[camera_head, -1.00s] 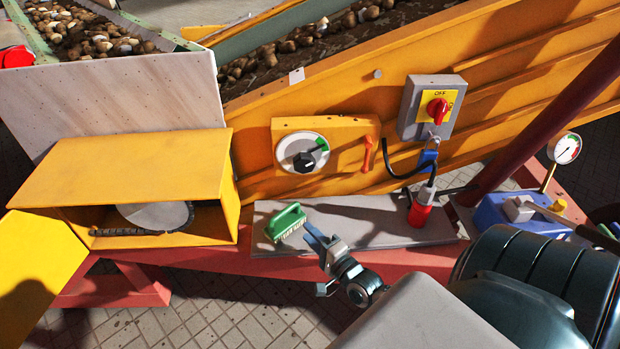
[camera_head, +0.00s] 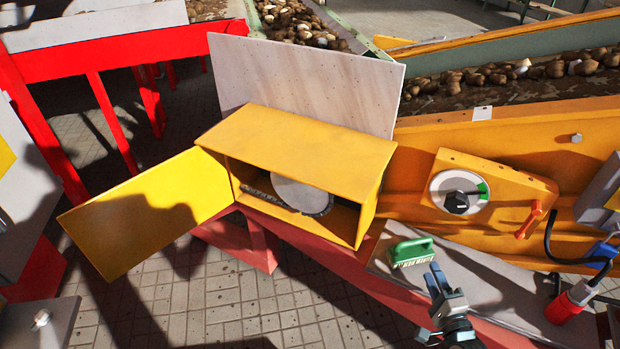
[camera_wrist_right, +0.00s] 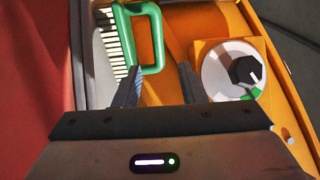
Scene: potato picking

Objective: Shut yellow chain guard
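The yellow chain guard is a box (camera_head: 310,139) with its front open. Its yellow door (camera_head: 150,212) stands swung wide out to the left. A grey disc (camera_head: 300,194) and part of a dark chain (camera_head: 262,189) show inside. My right gripper (camera_head: 436,281) is to the right of the guard and lower in the head view, near a green brush (camera_head: 411,250), apart from the door. In the right wrist view its two fingers (camera_wrist_right: 160,88) are spread with nothing held between them. My left gripper is not in view.
The brush lies on a grey shelf (camera_head: 490,292). A dial panel (camera_head: 500,192) with an orange handle is above the shelf, and a red plug (camera_head: 570,302) is at right. Red frame legs (camera_head: 112,122) stand at left. Tiled floor in front of the guard is clear.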

